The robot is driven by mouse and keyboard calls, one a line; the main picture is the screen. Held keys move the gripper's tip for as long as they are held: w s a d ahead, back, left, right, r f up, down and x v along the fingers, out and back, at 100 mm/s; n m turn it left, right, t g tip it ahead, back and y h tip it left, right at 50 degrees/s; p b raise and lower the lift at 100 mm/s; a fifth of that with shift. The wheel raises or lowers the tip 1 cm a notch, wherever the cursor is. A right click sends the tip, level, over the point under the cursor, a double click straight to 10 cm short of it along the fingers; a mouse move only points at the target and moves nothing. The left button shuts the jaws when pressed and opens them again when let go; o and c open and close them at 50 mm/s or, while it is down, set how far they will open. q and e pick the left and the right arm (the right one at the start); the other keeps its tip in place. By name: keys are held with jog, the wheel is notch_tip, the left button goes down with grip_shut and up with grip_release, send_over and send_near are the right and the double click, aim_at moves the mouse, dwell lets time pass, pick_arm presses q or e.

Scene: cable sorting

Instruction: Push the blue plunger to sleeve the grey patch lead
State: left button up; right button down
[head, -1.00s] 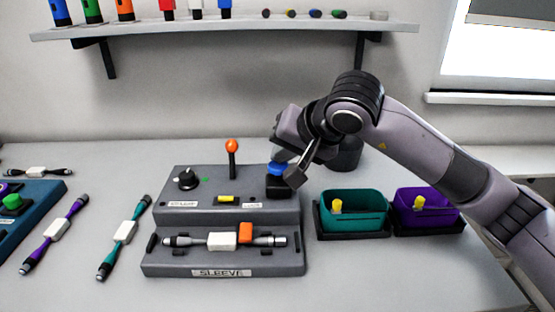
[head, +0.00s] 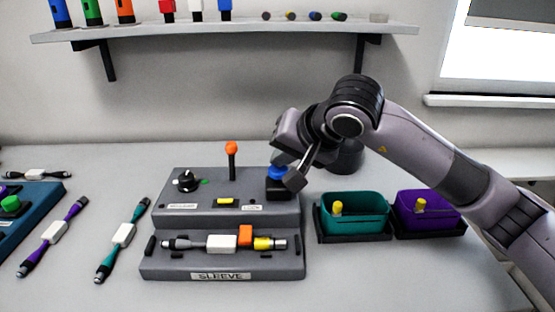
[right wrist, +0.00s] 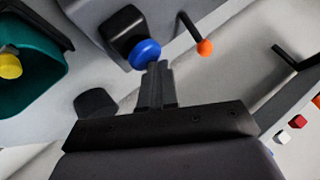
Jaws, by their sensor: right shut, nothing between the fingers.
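The grey patch lead (head: 200,244) lies in the front cradle of the grey SLEEVE machine (head: 220,262). A white block sits at its middle, with an orange block and a yellow sleeve (head: 263,243) to the right. The blue plunger (head: 277,173) stands on a black block at the machine's back right. My right gripper (head: 294,180) is shut and empty at the plunger. In the right wrist view its fingertips (right wrist: 157,68) are right beside the blue cap (right wrist: 145,53); contact is hard to tell. My left gripper is out of view.
An orange-topped lever (head: 231,160) and a black knob (head: 187,180) stand on the machine. A teal bin (head: 352,222) and a purple bin (head: 430,215) are to the right. Purple (head: 52,235) and teal (head: 123,237) leads lie left of the machine.

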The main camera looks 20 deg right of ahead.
aim_at(283, 170)
jog(key=shift+r+p, duration=0.65)
jog(key=shift+r, duration=0.9)
notch_tip(283, 170, up, 6)
jog(key=p, duration=0.3)
